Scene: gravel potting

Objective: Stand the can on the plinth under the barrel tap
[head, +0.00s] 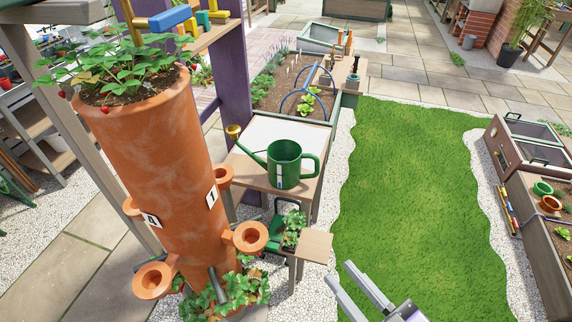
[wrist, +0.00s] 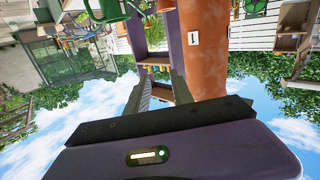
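A green watering can (head: 285,165) with a long spout and brass rose stands upright on a wooden table (head: 259,177). Part of a green can-like object shows upside down at the top of the wrist view (wrist: 108,9). My gripper (head: 341,273) is in the lower middle of the head view, over gravel and the lawn's edge, in front of the can and apart from it. Its two fingers are spread with nothing between them; the gap also shows in the wrist view (wrist: 160,80). I cannot make out a barrel tap or a plinth for certain.
A tall terracotta planter (head: 160,150) with side cups stands left of the can. A small wooden-topped stand (head: 314,247) and a potted plant (head: 293,228) are below the table. The lawn (head: 410,190) is clear. Raised beds (head: 548,225) line the right.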

